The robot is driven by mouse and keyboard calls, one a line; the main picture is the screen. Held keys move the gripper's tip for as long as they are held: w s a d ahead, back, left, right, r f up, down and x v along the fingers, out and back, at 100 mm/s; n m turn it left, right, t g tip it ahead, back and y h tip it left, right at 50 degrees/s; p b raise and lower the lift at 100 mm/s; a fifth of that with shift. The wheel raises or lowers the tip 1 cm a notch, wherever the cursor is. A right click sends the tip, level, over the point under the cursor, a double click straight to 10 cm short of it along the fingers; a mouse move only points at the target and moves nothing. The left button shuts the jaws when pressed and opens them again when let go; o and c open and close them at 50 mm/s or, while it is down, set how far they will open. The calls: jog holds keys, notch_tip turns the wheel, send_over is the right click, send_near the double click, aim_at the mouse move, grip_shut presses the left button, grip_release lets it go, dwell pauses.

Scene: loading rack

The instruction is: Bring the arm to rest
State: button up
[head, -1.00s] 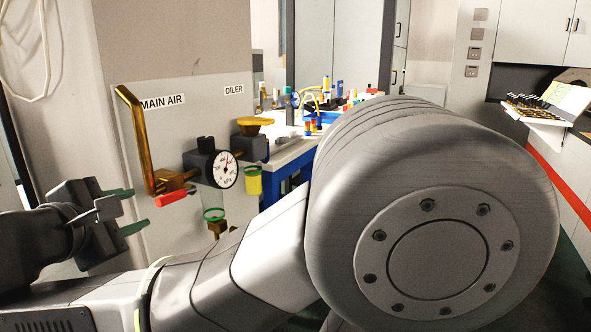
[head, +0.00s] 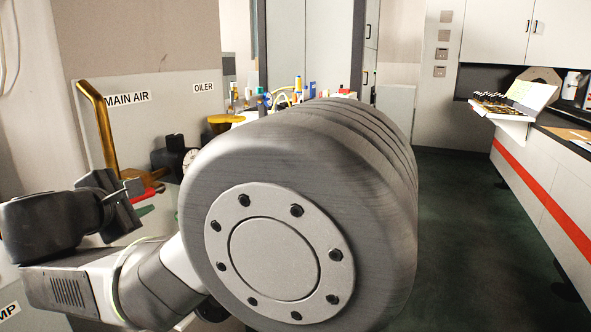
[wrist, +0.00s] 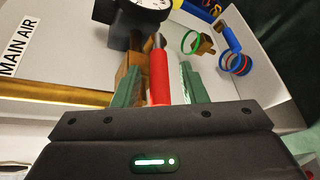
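My gripper (head: 143,198) is at the lower left in the head view, beside the MAIN AIR panel (head: 125,130). In the wrist view its two green fingers (wrist: 160,85) stand apart with a gap on both sides of a red cylinder (wrist: 159,75). The cylinder lies in line with the gap; I cannot tell how deep it sits between the fingers. My arm is bent, and its large round joint fills the middle of the head view. It hides the lower panel fittings.
A bent brass lever (head: 97,115) rises from the panel close to my gripper. A pressure gauge (wrist: 150,8) is just beyond the red cylinder. A cluttered bench stands behind my arm. The dark floor (head: 465,230) at right is clear, beside a red-striped counter (head: 545,195).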

jog(key=shift+w+f, duration=0.2)
jog(key=shift+w, duration=0.5)
jog(key=shift+s, duration=0.15)
jog(key=d+p+v, duration=0.1)
jog(key=p+v, duration=0.2)
jog(key=v, duration=1.1)
jog(key=b+x, duration=0.1)
jog(key=x, duration=0.4)
jog(key=b+x, duration=0.1)
jog(key=x, duration=0.3)
jog(key=b+x, duration=0.1)
jog(key=x, duration=0.4)
jog(key=shift+w+a+f, duration=0.1)
jog(key=shift+w+a, duration=0.2)
jog(key=shift+a, duration=0.1)
jog(key=shift+s+a+r+g+p, duration=0.1)
jog(key=shift+r+g+p, duration=0.2)
jog(key=shift+r+p, duration=0.35)
jog(key=g+p, duration=0.1)
jog(key=p, duration=0.2)
jog(key=shift+r+m, duration=0.1)
jog(key=shift+m, duration=0.2)
jog(key=shift+g+y+p, duration=0.3)
jog(key=shift+p, duration=0.05)
jog(key=shift+p, duration=0.3)
